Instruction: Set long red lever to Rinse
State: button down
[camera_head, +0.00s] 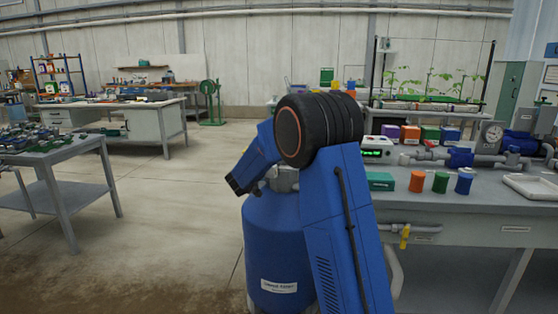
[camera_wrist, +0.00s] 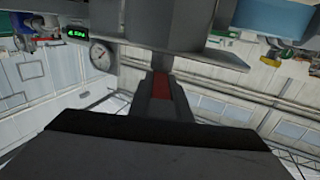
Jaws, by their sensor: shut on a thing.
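In the wrist view, which looks turned over, my gripper (camera_wrist: 162,98) is shut on a narrow red bar, the long red lever (camera_wrist: 162,86). Only a short piece of the lever shows between the fingers; the rest is hidden. A grey valve body (camera_wrist: 165,30) lies just beyond the fingertips. In the head view, the blue tank (camera_head: 270,235) stands upright with a grey fitting (camera_head: 282,180) on top, partly behind my arm. The lever and my fingertips are hidden there. No Rinse mark is readable, so I cannot tell the lever's position.
A grey table (camera_head: 55,155) stands at the left. The floor between is clear.

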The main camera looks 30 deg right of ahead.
dwell(0.3)
jog(key=c, duration=1.6)
grip_release()
jog(key=shift+c, duration=0.2)
jog(key=v, duration=1.7)
jog(key=shift+a, duration=0.25)
jog(key=shift+s, duration=0.1)
